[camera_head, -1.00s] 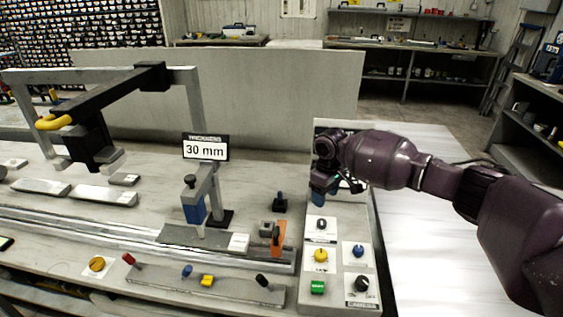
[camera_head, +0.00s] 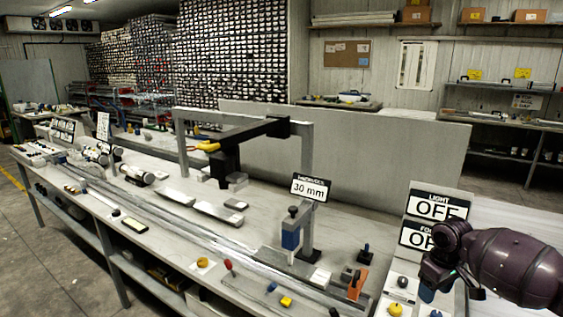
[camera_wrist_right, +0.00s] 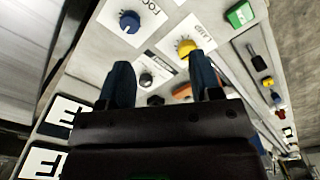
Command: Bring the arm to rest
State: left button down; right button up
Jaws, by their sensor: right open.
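My right arm comes in from the right edge in the head view. Its dark purple gripper (camera_head: 438,290) hangs over the control panel (camera_head: 402,268) at the right end of the bench. In the right wrist view the two blue fingers of the gripper (camera_wrist_right: 165,85) stand apart with nothing between them. A yellow knob (camera_wrist_right: 187,47) and a blue knob (camera_wrist_right: 129,21) lie beyond the fingertips. A dark knob (camera_wrist_right: 146,80) shows between the fingers. The gripper holds nothing. My left gripper is in neither view.
Two "OFF" signs stand behind the panel, the upper one (camera_head: 437,206) marked LIGHT. A grey frame with a black arm (camera_head: 250,133) spans the bench. A low grey partition (camera_head: 345,150) runs behind.

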jog(key=w+a+r+n+t, duration=0.2)
jog(key=w+a+r+t, duration=0.25)
jog(key=w+t, duration=0.2)
jog(key=s+a+f+n+t+y, duration=0.1)
jog(key=s+a+t+y, duration=0.15)
jog(key=a, duration=0.35)
jog(key=s+a+f+n+t+y, duration=0.1)
jog(key=s+a+t+y, duration=0.15)
jog(key=a, duration=0.35)
jog(key=s+d+f+m+h, duration=0.1)
jog(key=s+d+f+m, duration=0.1)
jog(key=s+f, duration=0.4)
jog(key=s+d+f+m+h, duration=0.2)
jog(key=s+f, duration=0.4)
jog(key=s, duration=0.8)
jog(key=s+d+f+m+h, duration=0.2)
jog(key=s+f, duration=0.4)
jog(key=s, duration=0.5)
jog(key=shift+m, duration=0.9)
jog(key=shift+s, duration=0.1)
